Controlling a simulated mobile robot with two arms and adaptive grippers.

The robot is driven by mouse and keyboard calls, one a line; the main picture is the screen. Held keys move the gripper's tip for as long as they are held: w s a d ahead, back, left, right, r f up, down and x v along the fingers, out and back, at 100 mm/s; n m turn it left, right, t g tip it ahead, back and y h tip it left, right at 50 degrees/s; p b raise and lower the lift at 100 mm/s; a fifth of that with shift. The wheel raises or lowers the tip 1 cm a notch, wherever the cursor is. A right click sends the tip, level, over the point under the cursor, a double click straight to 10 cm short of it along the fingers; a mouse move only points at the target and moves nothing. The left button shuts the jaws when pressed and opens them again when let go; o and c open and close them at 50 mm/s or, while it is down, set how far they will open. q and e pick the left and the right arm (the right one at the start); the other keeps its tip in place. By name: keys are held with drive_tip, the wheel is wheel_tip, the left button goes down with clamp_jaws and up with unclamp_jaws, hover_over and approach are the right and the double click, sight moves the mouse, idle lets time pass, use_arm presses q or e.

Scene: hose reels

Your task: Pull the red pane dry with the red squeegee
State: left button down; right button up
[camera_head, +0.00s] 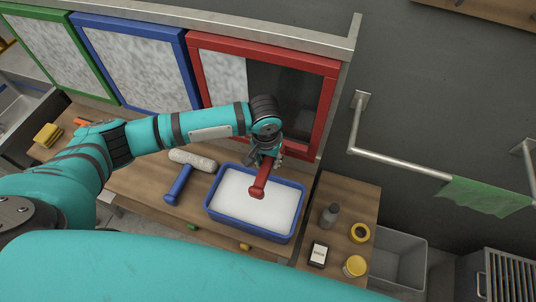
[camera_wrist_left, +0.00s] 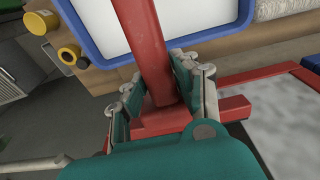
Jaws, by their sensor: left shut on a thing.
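The red squeegee (camera_head: 258,187) is in my left gripper (camera_head: 266,158), its handle end over the blue tub. In the left wrist view, my left gripper (camera_wrist_left: 158,78) has its fingers on both sides of the red handle (camera_wrist_left: 148,40). A red crosspiece shows behind the fingers, partly covered by them. In the head view my wrist hides the squeegee's head, so I cannot tell whether it touches the glass. The red pane (camera_head: 331,110) stands upright behind the bench. Its left part is mottled white; a strip right of the middle is dark and clear. My right gripper is not in view.
The blue tub (camera_head: 211,208) of white liquid stands below the pane. A blue squeegee (camera_head: 180,185) and white roller (camera_head: 192,160) lie left of it. Blue (camera_head: 186,55) and green panes stand left. A bottle (camera_head: 329,215) and tape (camera_head: 360,233) stand right, near a towel rail (camera_head: 430,168).

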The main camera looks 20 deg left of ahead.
use_arm(q)
wheel_tip(320, 180, down, 4)
drive_tip(key=shift+w+f+b, duration=0.1)
drive_tip(key=shift+b, duration=0.25)
idle(0.4)
drive_tip(key=shift+s+a+p, duration=0.15)
drive_tip(key=shift+s+p, duration=0.7)
drive_tip(key=shift+s, duration=2.7)
